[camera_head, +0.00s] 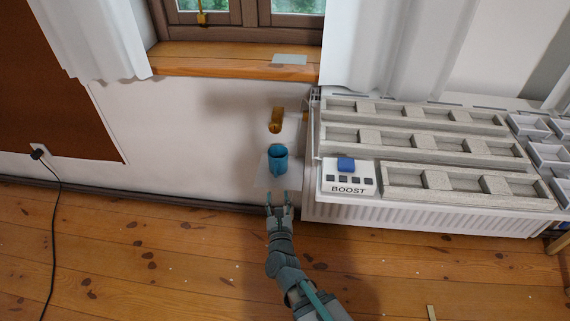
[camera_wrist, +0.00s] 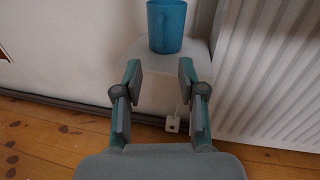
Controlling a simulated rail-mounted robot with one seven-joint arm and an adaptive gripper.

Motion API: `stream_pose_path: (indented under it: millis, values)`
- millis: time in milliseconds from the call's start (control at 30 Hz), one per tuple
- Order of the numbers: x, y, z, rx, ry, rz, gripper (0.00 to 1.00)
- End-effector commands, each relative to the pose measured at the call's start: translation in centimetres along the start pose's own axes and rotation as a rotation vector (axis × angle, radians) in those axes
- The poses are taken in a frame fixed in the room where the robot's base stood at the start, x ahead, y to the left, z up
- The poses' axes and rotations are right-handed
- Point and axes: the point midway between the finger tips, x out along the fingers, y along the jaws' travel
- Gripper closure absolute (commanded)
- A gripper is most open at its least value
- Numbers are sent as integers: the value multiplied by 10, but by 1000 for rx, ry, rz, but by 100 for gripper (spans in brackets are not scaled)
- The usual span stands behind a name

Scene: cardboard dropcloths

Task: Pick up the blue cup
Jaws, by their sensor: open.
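The blue cup (camera_head: 278,160) stands upright on a small pale shelf (camera_head: 263,180) against the wall. The shelf also shows behind the fingers (camera_wrist: 136,47).
A white radiator (camera_head: 400,215) stands close on the right, topped by grey trays (camera_head: 425,146) and a BOOST box (camera_head: 348,178). A gold object (camera_head: 276,121) is on the wall above the cup. A black cable (camera_head: 57,220) hangs at left. The wooden floor (camera_head: 150,260) is mostly clear.

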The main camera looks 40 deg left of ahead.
Motion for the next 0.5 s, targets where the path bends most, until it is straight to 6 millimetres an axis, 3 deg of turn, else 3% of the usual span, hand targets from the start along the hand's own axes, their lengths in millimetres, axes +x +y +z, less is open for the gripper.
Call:
stream_pose_path:
  millis: [167, 500]
  values:
    - [11, 0, -1, 45, -2, -1, 60]
    - [55, 0, -1, 42, -1, 0, 60]
